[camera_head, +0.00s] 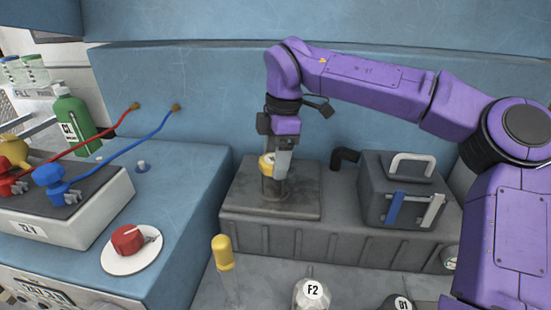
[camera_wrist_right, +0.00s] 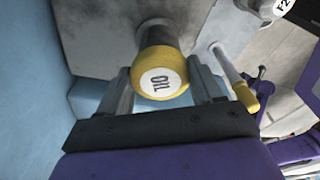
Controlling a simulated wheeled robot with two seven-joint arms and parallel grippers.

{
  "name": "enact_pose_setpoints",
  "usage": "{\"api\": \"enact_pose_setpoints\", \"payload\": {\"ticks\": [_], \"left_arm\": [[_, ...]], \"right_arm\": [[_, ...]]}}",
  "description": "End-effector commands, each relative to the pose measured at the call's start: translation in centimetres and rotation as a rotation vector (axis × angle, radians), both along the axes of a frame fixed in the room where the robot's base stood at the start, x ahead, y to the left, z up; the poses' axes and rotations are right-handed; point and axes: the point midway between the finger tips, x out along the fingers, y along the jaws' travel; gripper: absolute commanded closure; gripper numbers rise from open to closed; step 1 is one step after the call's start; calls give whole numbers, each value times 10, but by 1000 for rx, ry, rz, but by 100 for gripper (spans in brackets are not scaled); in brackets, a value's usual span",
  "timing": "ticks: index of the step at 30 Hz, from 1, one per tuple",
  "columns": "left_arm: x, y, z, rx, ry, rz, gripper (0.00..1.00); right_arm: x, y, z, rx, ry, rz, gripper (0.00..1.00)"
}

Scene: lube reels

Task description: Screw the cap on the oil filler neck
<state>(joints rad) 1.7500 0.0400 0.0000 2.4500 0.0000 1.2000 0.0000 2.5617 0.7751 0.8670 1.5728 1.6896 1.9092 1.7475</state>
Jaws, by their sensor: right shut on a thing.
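The yellow oil cap (camera_wrist_right: 163,80) carries a white label reading OIL and faces the right wrist camera. In the head view the cap (camera_head: 267,163) sits at the top of the dark filler neck (camera_head: 274,188), which rises from the grey engine block. The neck (camera_wrist_right: 156,32) also shows behind the cap in the right wrist view. My right gripper (camera_head: 277,160) points down and is shut on the cap, with one finger on each side of it. How far the cap is threaded cannot be told. My left gripper is not in view.
A yellow-handled dipstick (camera_head: 222,252) stands in front of the block. A dark box with handles (camera_head: 404,190) and a black elbow pipe (camera_head: 344,157) are to the right. A red knob (camera_head: 127,239), battery clamps (camera_head: 50,178) and a green bottle (camera_head: 74,117) are at the left.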

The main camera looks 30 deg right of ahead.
Motion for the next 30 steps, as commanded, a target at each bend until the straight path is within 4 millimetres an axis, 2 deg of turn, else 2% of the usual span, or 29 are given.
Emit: {"api": "enact_pose_setpoints", "payload": {"ticks": [6, 10, 18, 24, 25, 27, 28, 30], "left_arm": [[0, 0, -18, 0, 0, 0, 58], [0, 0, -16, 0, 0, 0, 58], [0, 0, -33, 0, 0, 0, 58], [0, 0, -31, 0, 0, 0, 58], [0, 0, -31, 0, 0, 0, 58], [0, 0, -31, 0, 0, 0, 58], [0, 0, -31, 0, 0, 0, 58], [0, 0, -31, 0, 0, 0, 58]], "right_arm": [[0, 0, -5, 0, -1, -87, 64], [0, 0, -1, 0, 0, -100, 64], [0, 0, -3, -1, 0, -199, 64], [0, 0, 0, -1, 0, -213, 64], [0, 0, 0, -1, 0, -213, 31], [0, 0, 0, -1, 0, -212, 8], [0, 0, 0, -1, 0, -212, 5], [0, 0, 0, -1, 0, -212, 5]]}}
